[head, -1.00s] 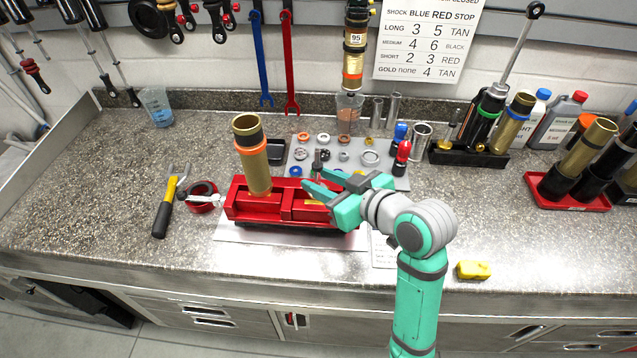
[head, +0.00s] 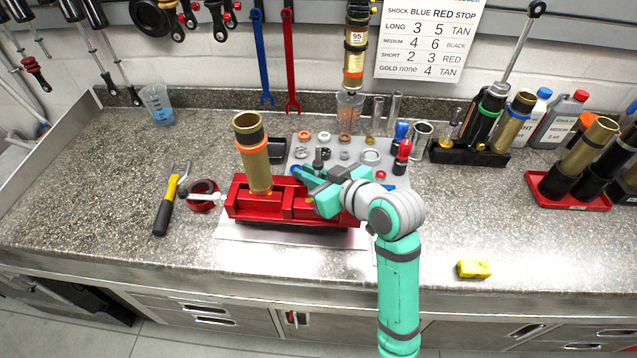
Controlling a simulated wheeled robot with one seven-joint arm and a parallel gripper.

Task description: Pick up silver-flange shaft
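My gripper (head: 301,180) is above the red vise-like fixture (head: 270,208), at the front edge of the grey parts mat. Its teal fingers point left and look apart, with nothing seen between them. A small dark upright piece (head: 318,157) stands on the mat just behind the fingers; its lower end is partly hidden by the gripper. I cannot tell whether it is the silver-flange shaft. A long silver shaft (head: 517,48) with an eye end rises from a black body in the black stand at right, well away from my gripper; no silver flange is clear on it.
A gold tube (head: 253,155) stands upright in the fixture, close left of my fingers. Rings and small parts lie on the grey mat (head: 397,183). Red and blue bottles stand at its right. The counter is clear at right front, apart from a yellow block (head: 474,269).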

